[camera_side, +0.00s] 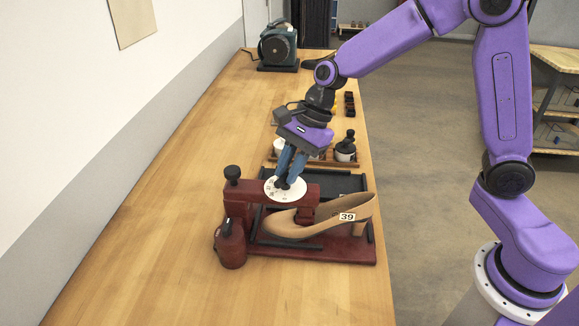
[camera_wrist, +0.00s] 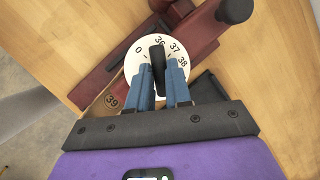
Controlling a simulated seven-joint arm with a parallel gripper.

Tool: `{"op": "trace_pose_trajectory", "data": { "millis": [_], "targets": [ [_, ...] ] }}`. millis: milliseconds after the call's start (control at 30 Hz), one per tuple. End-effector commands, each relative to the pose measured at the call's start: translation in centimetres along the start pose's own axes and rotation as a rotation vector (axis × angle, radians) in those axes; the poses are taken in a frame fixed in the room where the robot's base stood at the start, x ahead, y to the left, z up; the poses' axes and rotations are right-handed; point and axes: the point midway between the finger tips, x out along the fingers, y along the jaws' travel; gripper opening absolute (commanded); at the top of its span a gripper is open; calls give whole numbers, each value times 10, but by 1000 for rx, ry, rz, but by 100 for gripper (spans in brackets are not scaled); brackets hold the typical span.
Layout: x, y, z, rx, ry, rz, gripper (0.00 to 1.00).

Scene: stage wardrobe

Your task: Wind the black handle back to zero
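The black handle (camera_wrist: 158,62) is a narrow bar across the middle of a white round dial (camera_wrist: 136,66) marked 0, 36, 37 and 38. In the wrist view its far end points up, beside the 36 and right of the 0. My gripper (camera_wrist: 161,78) has its blue fingers on both sides of the handle, with no clear gap, and appears shut on it. In the side view my gripper (camera_side: 284,184) reaches down onto the dial (camera_side: 297,188), hiding most of the handle. The dial sits on a dark red shoe stretcher (camera_side: 240,195).
A tan high-heeled shoe (camera_side: 325,215) labelled 39 lies on the stretcher in front of the dial. Behind are a rack with jars (camera_side: 345,147) and a green machine (camera_side: 278,46). The left tabletop is clear.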

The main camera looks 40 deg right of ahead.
Motion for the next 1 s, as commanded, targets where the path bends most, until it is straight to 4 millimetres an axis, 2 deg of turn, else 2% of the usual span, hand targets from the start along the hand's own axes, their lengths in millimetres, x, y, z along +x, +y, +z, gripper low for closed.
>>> {"op": "trace_pose_trajectory", "data": {
  "millis": [267,467,1000],
  "targets": [
    [0,0,0,-21,-5,9,0],
    [0,-1,0,-100,-23,44,0],
    [1,-6,-1,-538,-117,225,0]
  ]
}}
